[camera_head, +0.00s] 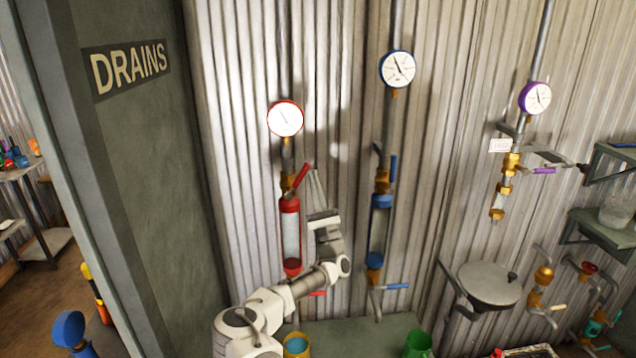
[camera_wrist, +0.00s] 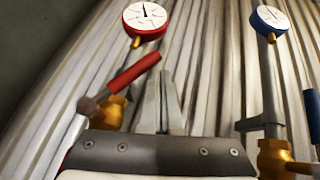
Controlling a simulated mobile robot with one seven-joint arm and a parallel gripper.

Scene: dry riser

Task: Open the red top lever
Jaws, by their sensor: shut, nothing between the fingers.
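The red top lever (camera_head: 301,174) sits on a brass valve at the top of the red-capped sight glass (camera_head: 290,236), below the red-rimmed gauge (camera_head: 285,118). The lever is tilted, its free end pointing up and to the right. In the wrist view the red lever (camera_wrist: 134,72) lies left of my fingers, also slanting up to the right from its brass valve (camera_wrist: 112,108). My gripper (camera_head: 314,172) is shut and empty, fingers pointing up, just right of the lever. Its fingertips also show in the wrist view (camera_wrist: 164,74), apart from the lever there.
A blue-capped sight glass (camera_head: 380,230) with a blue lever (camera_head: 393,168) and blue-rimmed gauge (camera_head: 397,69) stands to the right. A second red lever (camera_head: 316,293) is low, partly behind my arm. The grey DRAINS partition (camera_head: 150,180) is on the left; corrugated wall lies behind.

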